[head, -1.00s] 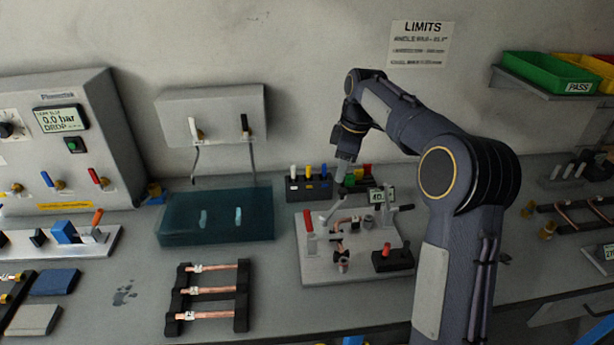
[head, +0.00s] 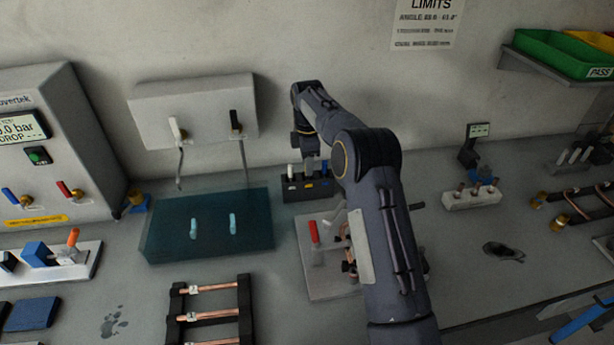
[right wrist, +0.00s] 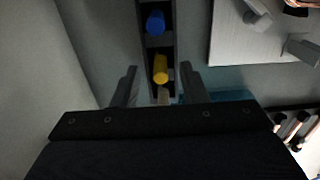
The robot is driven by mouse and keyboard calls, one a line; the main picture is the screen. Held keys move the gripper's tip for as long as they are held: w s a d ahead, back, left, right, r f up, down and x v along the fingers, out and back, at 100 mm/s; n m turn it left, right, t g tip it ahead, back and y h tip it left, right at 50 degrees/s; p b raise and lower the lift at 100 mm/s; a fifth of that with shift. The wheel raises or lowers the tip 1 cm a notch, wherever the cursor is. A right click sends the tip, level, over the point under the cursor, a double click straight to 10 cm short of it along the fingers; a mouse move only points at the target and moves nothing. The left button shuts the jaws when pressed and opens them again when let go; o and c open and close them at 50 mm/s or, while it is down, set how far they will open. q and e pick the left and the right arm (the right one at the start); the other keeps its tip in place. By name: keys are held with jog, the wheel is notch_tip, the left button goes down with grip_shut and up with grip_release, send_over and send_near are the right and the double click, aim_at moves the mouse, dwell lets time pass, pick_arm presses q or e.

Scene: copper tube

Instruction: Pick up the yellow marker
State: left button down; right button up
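The yellow marker (right wrist: 160,70) stands in a dark rack (right wrist: 148,42), seen from above in the right wrist view, with the blue marker (right wrist: 155,22) beyond it. In the head view my arm hides the rack's right part. My left gripper is not in view.
A metal bending fixture with a red handle (head: 314,232) stands in front of the rack, partly behind my arm. A teal translucent box (head: 208,242) lies to the left. A copper tube rack (head: 244,312) is nearer. A wall rises behind the rack.

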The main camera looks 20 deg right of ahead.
aim_at(308, 180)
jog(key=shift+f, duration=1.2)
grip_shut()
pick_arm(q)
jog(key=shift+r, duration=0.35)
